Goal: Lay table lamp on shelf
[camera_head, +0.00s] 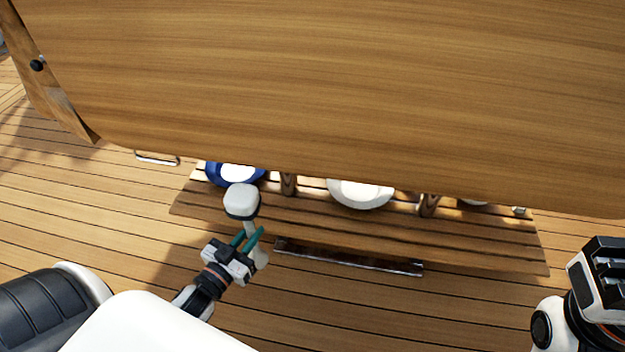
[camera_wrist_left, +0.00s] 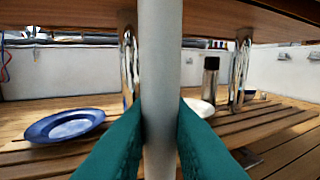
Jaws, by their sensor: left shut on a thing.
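The table lamp (camera_head: 241,200) has a white rounded head and a pale stem. My left gripper (camera_head: 252,237) has its green fingers shut on the stem, and the lamp is held roughly upright. In the left wrist view the lamp's stem (camera_wrist_left: 160,85) runs up the middle between the fingers. The slatted wooden shelf (camera_head: 310,220) lies under the table top; it also shows in the left wrist view (camera_wrist_left: 265,118), beyond the stem. The lamp overlaps the shelf's front left part in the head view. My right gripper (camera_head: 606,268) is at the right edge; its jaw opening is unclear.
The large wooden table top (camera_head: 330,90) covers much of the shelf from above. A blue plate (camera_wrist_left: 65,125), a white dish (camera_head: 361,194) and a dark bottle (camera_wrist_left: 210,80) stand on the shelf. Metal posts (camera_wrist_left: 129,65) rise from it. Bare slats show near its front.

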